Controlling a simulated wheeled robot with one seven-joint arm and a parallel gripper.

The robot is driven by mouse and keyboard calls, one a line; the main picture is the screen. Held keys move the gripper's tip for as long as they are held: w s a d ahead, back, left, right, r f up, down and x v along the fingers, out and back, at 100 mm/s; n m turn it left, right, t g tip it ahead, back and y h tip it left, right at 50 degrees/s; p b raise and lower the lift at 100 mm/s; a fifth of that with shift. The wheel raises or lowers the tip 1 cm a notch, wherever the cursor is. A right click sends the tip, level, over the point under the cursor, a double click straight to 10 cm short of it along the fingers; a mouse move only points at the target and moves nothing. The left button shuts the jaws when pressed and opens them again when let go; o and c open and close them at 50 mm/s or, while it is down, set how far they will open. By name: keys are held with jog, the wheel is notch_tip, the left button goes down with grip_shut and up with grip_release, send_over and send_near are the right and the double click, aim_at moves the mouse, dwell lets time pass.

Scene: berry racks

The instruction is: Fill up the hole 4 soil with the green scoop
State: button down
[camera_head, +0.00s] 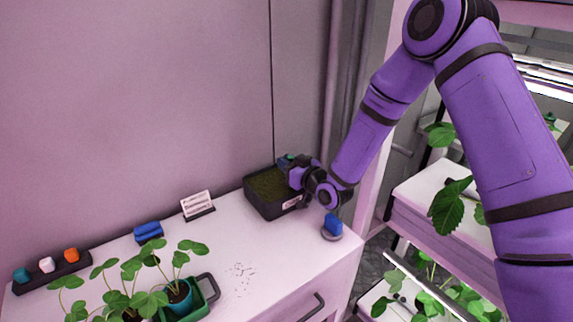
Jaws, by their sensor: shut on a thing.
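A dark box of brownish-green soil (248,196) stands at the back right of the white bench. My gripper (291,172) is over the right side of this box, shut on a small green-teal thing (285,160) that looks like the green scoop. Most of the scoop is hidden by my gripper, so I cannot tell whether it holds soil. A green tray (213,290) with a dark handle stands at the front left, with leafy seedlings (150,255) in pots. Leaves cover most of its holes; hole 4 cannot be told apart.
A blue block-like thing (333,224) sits on a round base at the bench's right edge. A white card (197,204), a blue item (148,231) and a rack of small coloured caps (47,268) line the back. Dark crumbs (240,271) lie mid-bench. Plant shelves (430,205) stand right.

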notch_tip(320, 180, up, 9)
dwell(1.1)
jog(key=shift+s, duration=0.1)
dwell(0.3)
